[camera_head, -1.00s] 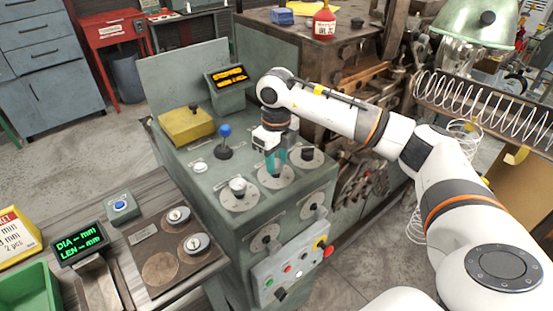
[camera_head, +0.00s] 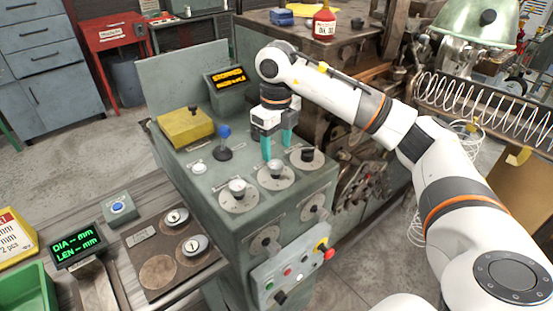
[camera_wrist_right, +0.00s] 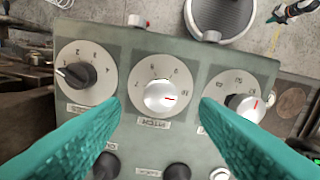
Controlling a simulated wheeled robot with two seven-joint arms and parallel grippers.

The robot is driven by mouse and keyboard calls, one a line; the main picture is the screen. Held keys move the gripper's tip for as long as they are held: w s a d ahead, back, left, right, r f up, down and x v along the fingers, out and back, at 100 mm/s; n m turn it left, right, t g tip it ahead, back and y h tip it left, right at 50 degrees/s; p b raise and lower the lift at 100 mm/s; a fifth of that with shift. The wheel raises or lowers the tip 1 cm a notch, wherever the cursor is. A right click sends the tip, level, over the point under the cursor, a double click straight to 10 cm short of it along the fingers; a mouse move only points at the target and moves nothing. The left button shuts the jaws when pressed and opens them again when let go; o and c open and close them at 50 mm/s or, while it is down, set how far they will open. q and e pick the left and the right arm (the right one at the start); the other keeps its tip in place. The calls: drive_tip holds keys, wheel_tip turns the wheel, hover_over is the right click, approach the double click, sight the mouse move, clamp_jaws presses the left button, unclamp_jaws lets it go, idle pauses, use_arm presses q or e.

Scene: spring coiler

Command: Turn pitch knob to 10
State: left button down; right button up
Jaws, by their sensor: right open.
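The pitch knob (camera_head: 275,168) is a silver knob on a pale round dial, the middle of three on the green console top. In the right wrist view the pitch knob (camera_wrist_right: 160,95) stands above an upside-down PITCH label, and its red pointer line faces right, toward the mark that looks like 10. My right gripper (camera_head: 278,150) is open and empty, with teal fingers pointing down just above and behind the knob. In the right wrist view its fingers (camera_wrist_right: 160,112) lie to either side, apart from the knob. My left gripper is not in view.
A silver knob (camera_head: 238,187) and a black knob (camera_head: 307,154) flank the pitch knob closely. A blue-topped lever (camera_head: 224,140), a yellow box (camera_head: 186,127) and a lit display (camera_head: 228,78) stand behind. A button panel (camera_head: 292,270) is on the console front.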

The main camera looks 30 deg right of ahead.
sight(276, 164)
wheel_tip(276, 164, up, 7)
idle(0.8)
